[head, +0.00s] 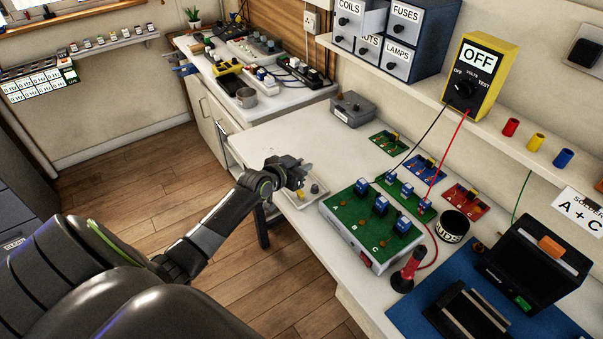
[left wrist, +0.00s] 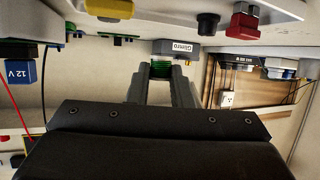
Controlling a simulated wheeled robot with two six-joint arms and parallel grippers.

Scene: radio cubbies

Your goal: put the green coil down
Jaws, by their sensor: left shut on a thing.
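My left gripper (head: 298,172) is over the left front edge of the white workbench, at a small pale tray (head: 318,199). In the left wrist view, the two fingers (left wrist: 162,78) are shut on the green coil (left wrist: 165,71), which shows as a ribbed green cylinder between the tips. In the head view I cannot make out the coil; the gripper hides it. I cannot tell whether the coil touches anything below. My right gripper is not in view.
A green circuit board (head: 348,225) with blue parts stands right of the tray. A grey box (head: 353,109) stands behind. The bench between the gripper and this box is clear.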

